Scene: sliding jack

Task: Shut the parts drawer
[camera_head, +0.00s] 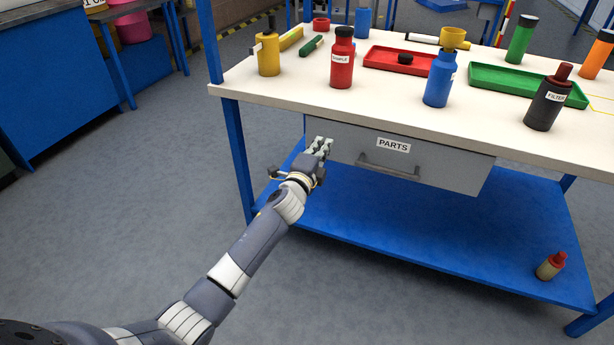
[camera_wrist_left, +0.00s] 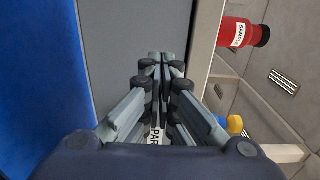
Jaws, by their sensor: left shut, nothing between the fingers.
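The parts drawer (camera_head: 440,170) is a grey front under the white tabletop, with a white PARTS label (camera_head: 393,145) and a dark bar handle (camera_head: 390,172). Its front is close under the table edge; I cannot tell whether a small gap is left behind it. My left gripper (camera_head: 321,146) is shut and empty, with its fingertips at the left part of the drawer front, left of the label and handle. In the left wrist view the shut fingers (camera_wrist_left: 161,62) point along the grey drawer front (camera_wrist_left: 125,35) and partly hide the label. Contact is unclear. My right gripper is out of view.
The white table (camera_head: 285,85) carries a red bottle (camera_head: 342,65), a blue bottle (camera_head: 439,82), a dark bottle (camera_head: 545,105) and trays. A blue leg (camera_head: 237,150) stands left of the drawer. The blue lower shelf (camera_head: 430,235) holds a small bottle (camera_head: 550,266).

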